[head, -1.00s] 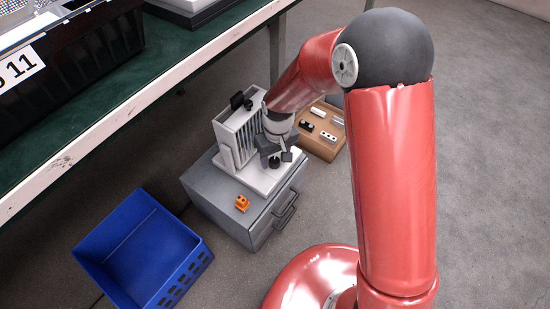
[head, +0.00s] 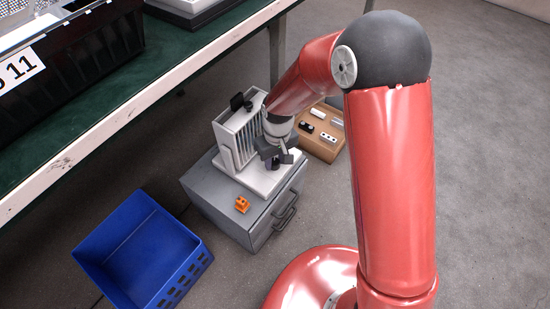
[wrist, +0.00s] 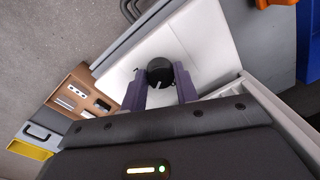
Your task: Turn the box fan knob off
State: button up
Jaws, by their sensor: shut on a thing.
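The box fan (head: 240,135) is a pale upright housing with a slatted front, standing on a white base on a grey cabinet. Its black round knob (wrist: 160,71) has a white pointer mark and sits over the white base (wrist: 194,35). In the wrist view the mark points down and slightly right. My gripper (wrist: 160,84) is shut on the knob, one purple-grey finger on each side. In the head view my gripper (head: 274,164) is low in front of the fan, and the knob is mostly hidden by the fingers.
The grey cabinet (head: 225,205) carries a small orange part (head: 242,204) at its front left. A blue bin (head: 150,245) stands on the floor at left. A wooden tray (head: 318,150) with small parts lies behind. A green table (head: 110,90) is at upper left.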

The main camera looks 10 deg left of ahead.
aim_at(275, 160)
jog(key=n+p, duration=0.1)
jog(key=n, duration=0.5)
jog(key=n+p, duration=0.2)
jog(key=n, duration=0.3)
jog(key=shift+h, duration=0.3)
jog(key=shift+n, duration=0.3)
jog(key=o, duration=1)
jog(key=shift+r, duration=0.1)
jog(key=r, duration=0.5)
jog(key=r+p, duration=0.1)
jog(key=r, duration=0.1)
jog(key=shift+w+a+r, duration=0.1)
jog(key=shift+w+r, duration=0.15)
jog(key=shift+r, duration=0.05)
